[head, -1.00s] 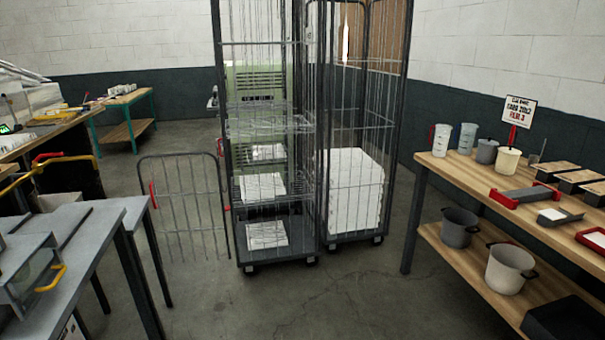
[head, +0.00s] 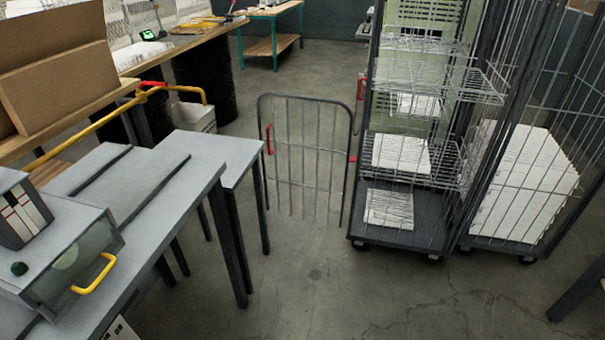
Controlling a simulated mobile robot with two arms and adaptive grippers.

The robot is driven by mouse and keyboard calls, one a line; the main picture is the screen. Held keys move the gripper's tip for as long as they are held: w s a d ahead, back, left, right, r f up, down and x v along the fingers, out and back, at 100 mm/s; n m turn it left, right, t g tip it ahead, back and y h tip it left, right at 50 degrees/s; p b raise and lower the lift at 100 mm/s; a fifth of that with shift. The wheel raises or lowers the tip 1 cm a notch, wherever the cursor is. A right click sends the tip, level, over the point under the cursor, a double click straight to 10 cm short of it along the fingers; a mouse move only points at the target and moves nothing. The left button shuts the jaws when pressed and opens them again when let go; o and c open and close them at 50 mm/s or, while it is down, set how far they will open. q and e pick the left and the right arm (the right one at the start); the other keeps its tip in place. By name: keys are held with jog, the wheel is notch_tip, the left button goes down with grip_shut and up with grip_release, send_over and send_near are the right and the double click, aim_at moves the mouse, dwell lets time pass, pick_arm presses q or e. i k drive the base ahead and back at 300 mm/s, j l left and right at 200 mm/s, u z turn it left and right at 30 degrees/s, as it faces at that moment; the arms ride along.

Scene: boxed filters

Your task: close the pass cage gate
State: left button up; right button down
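The pass cage gate (head: 306,97) is a low wire-mesh panel with a dark rounded frame. It stands swung open to the left of the wire roll cage (head: 400,238), near its front left post. A red handle (head: 269,139) is on the gate's left edge, and a small red piece (head: 352,158) is on its right edge. The cage's lower front is open, showing shelves with white boxed stacks (head: 401,154). Neither of my grippers is in the head view.
A grey metal table (head: 215,150) with a yellow-handled clear-fronted box (head: 75,262) stands at the left, close to the gate. A second cage with a large white stack (head: 523,180) adjoins on the right. The floor (head: 320,285) before the gate is clear.

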aim_at(348, 153)
jog(key=i+l, duration=0.1)
jog(key=i, duration=0.35)
jog(key=i+l+u, duration=0.1)
jog(key=i, duration=0.35)
